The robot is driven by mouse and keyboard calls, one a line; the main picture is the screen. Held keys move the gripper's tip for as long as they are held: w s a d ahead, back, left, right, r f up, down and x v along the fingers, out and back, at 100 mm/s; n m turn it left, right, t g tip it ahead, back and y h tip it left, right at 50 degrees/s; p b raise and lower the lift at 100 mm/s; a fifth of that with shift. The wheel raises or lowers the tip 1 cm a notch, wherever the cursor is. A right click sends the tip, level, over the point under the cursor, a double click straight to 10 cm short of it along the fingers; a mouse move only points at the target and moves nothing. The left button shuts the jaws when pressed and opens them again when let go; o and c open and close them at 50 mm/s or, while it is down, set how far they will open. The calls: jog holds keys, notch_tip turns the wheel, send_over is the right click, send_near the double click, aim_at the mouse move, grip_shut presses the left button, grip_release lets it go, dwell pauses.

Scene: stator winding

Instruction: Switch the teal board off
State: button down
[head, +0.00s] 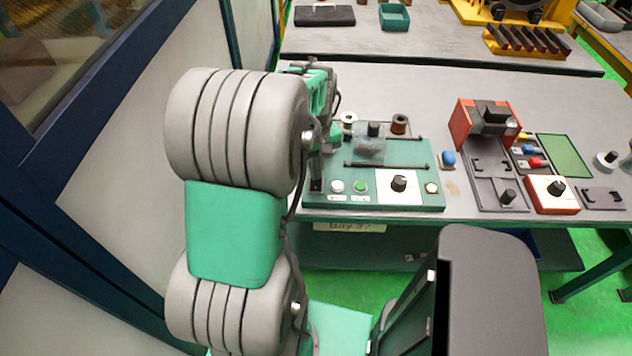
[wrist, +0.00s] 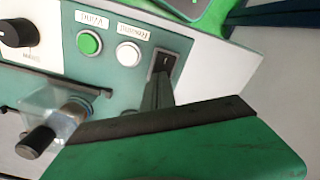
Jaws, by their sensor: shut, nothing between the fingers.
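The teal board (head: 420,160) lies on the workbench in the head view, and fills much of the wrist view (wrist: 60,75). A black rocker switch (wrist: 166,62) with a light mark sits at the board's end, beside a white button (wrist: 128,54) and a green button (wrist: 89,42). My gripper (wrist: 158,86) is shut and empty, its dark fingertips at the lower edge of the switch; whether they touch it I cannot tell. In the head view my gripper (head: 316,186) is at the board's left end, and the switch is hidden there.
The board also carries a black dial (head: 398,183), spools (head: 399,124) and a clear cover over a knob (head: 370,146). A red-and-black device (head: 487,125) and a small red-edged box (head: 551,193) stand to the right. A wall panel is close on the left.

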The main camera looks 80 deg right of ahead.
jog(key=shift+f, duration=0.2)
jog(key=shift+r, duration=0.1)
notch_tip(320, 180, up, 7)
jog(key=p, duration=0.5)
jog(key=w+a+r+n+t+h, duration=0.1)
jog(key=w+a+r+n, duration=0.15)
jog(key=w+a, duration=0.55)
jog(key=w+a+r+n, duration=0.1)
jog(key=w+a+r, duration=0.3)
jog(key=w, duration=0.8)
jog(key=w+a+r+n+t, duration=0.1)
jog(key=w+a+n, duration=0.2)
jog(key=a, duration=1.1)
jog(key=w+a+r+n+t+y, duration=0.1)
jog(key=w+a+r+n+t, duration=0.1)
jog(key=a, duration=1.3)
jog(key=shift+w+a+n, duration=0.15)
jog(key=shift+w+n, duration=0.3)
jog(key=shift+w, duration=0.15)
